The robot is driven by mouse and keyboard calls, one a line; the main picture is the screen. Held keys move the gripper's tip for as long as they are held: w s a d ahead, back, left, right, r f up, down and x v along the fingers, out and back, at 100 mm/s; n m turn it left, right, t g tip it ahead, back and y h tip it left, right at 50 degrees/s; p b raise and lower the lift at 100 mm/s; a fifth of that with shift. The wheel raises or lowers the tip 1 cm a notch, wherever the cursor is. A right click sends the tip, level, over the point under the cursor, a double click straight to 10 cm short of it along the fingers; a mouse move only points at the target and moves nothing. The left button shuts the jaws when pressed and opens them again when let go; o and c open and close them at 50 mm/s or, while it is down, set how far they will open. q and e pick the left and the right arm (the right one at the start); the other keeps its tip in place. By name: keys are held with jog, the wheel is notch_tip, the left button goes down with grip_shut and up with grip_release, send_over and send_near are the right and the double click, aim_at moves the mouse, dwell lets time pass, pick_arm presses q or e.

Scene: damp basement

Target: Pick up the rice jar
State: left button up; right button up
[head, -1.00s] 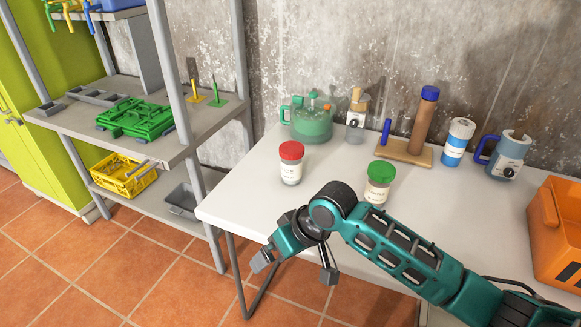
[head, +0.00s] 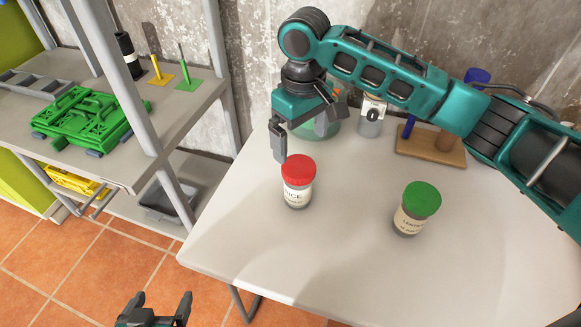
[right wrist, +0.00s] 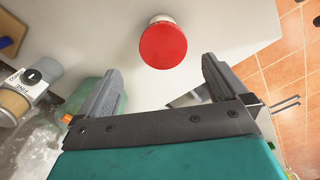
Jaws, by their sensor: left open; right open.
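The rice jar (head: 297,184), a clear jar with a red lid and a white label partly reading "ICE", stands upright on the table. Its red lid (right wrist: 163,43) shows from above in the right wrist view, beyond the space between the fingers. My right gripper (head: 310,132) is open and empty, just behind and above the jar, with one finger close to the lid in the picture. It also shows at the front of the right wrist view (right wrist: 160,66). My left gripper (head: 161,298) is open and empty, low in front of the table's left edge.
A green-lidded jar (head: 416,208) stands to the right on the table (head: 340,270). A green teapot-like vessel (right wrist: 87,122) and a grinder-like item (head: 370,117) stand behind, partly covered by my right arm. A grey shelf (head: 60,145) stands left. The table front is clear.

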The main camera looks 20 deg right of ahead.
aim_at(300, 165)
jog(key=shift+w+f, duration=0.1)
jog(key=shift+f, duration=0.25)
jog(key=f, duration=0.3)
jog(key=f+b, duration=0.1)
jog(key=f, duration=0.2)
jog(key=shift+s+f, duration=0.2)
jog(key=shift+f, duration=0.05)
jog(key=f, duration=0.4)
jog(key=shift+s+a+f+b, duration=0.2)
jog(key=shift+f+b, duration=0.1)
jog(key=shift+f, duration=0.5)
pick_arm(q)
jog(key=shift+s+f, duration=0.15)
jog(key=shift+f, duration=0.75)
pick_arm(e)
jog(key=shift+c, duration=1.3)
jog(key=c, duration=0.6)
pick_arm(q)
jog(key=shift+s, duration=0.1)
pick_arm(e)
jog(key=shift+w+r, duration=0.1)
jog(key=c, duration=0.4)
